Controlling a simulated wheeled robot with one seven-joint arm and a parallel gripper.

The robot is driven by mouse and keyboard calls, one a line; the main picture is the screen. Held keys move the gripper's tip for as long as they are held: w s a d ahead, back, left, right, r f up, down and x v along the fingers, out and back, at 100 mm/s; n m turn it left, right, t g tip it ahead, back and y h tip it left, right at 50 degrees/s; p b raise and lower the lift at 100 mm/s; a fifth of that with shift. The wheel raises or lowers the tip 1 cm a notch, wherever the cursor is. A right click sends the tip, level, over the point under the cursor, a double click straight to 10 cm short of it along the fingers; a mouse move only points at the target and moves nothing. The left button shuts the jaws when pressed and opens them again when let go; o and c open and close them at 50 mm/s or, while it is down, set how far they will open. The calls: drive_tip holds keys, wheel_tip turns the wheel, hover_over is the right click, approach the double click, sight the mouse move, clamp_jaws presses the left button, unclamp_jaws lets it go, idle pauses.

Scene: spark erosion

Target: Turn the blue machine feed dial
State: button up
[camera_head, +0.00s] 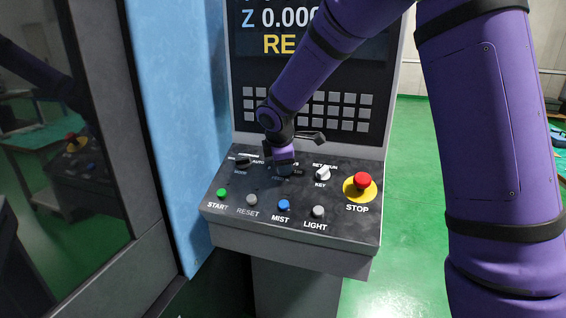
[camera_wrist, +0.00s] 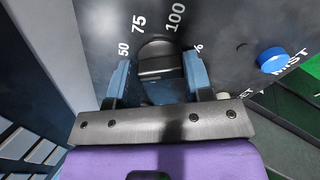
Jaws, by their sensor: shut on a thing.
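The feed dial (camera_wrist: 158,58) is a dark knob in the wrist view, with the marks 50, 75, 100 and % around it on the dark panel. My gripper (camera_wrist: 158,72) has its two blue fingers on either side of the knob and is shut on it. In the head view my gripper (camera_head: 282,168) points down at the upper middle of the sloped control panel (camera_head: 300,238). There the gripper hides most of the dial. The knob's exact setting cannot be told.
A mode knob (camera_head: 243,162) is left of my gripper and a key switch (camera_head: 322,174) is right. A red stop button (camera_head: 362,181) is farther right. START (camera_head: 222,192), RESET (camera_head: 251,199), MIST (camera_head: 284,204) and LIGHT (camera_head: 318,211) buttons line the front. A keypad screen (camera_head: 345,112) rises behind.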

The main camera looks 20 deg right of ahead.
drive_tip(key=m, duration=0.7)
drive_tip(key=shift+s+a, duration=0.1)
drive_tip(key=m, duration=0.6)
drive_tip(key=shift+m, duration=0.4)
drive_tip(key=o, duration=0.9)
drive_tip(key=shift+f, duration=0.1)
drive_tip(key=v, duration=1.1)
drive_tip(key=shift+s+a+f, duration=0.15)
drive_tip(key=shift+a, duration=0.1)
